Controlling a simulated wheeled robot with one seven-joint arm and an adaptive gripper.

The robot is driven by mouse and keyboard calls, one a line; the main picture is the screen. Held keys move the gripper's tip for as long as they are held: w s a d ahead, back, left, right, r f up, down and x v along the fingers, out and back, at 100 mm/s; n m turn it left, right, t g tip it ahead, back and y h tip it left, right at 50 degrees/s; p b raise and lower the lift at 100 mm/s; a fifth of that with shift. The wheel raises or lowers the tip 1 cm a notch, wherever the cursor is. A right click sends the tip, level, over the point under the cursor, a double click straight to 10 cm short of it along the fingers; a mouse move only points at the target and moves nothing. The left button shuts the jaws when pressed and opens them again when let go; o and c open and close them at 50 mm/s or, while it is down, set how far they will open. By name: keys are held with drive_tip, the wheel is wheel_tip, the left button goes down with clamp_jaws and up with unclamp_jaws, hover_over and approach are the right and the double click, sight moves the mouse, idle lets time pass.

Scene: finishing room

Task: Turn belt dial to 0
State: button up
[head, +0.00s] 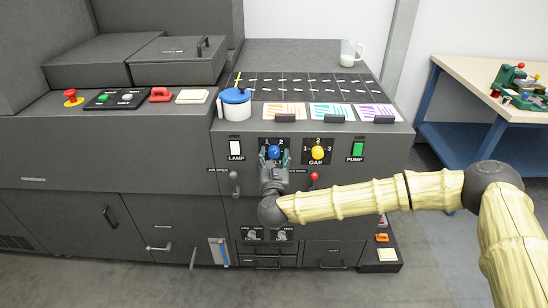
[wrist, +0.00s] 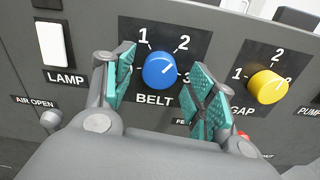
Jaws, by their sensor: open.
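The belt dial is a round blue knob (wrist: 159,70) on a black plate marked BELT; it also shows in the head view (head: 274,152). Its white line points up and right, roughly between the 2 and the 3. The numbers 1, 2 and 3 can be read; a 0 is not clearly seen, with the left finger covering the plate's left side. My gripper (wrist: 163,82) is open, with one teal-padded finger on each side of the knob and visible gaps between pads and knob. In the head view my gripper (head: 274,160) is in front of the dial's plate.
The yellow GAP dial (wrist: 267,86) is just right of my right finger. The white LAMP switch (wrist: 51,43) is to the left. The AIR OPEN lever (wrist: 50,119) and a red-knobbed lever (head: 314,177) sit below. The green PUMP switch (head: 357,149) is farther right.

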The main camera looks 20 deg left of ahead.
drive_tip(key=c, duration=1)
drive_tip(key=shift+c, duration=0.2)
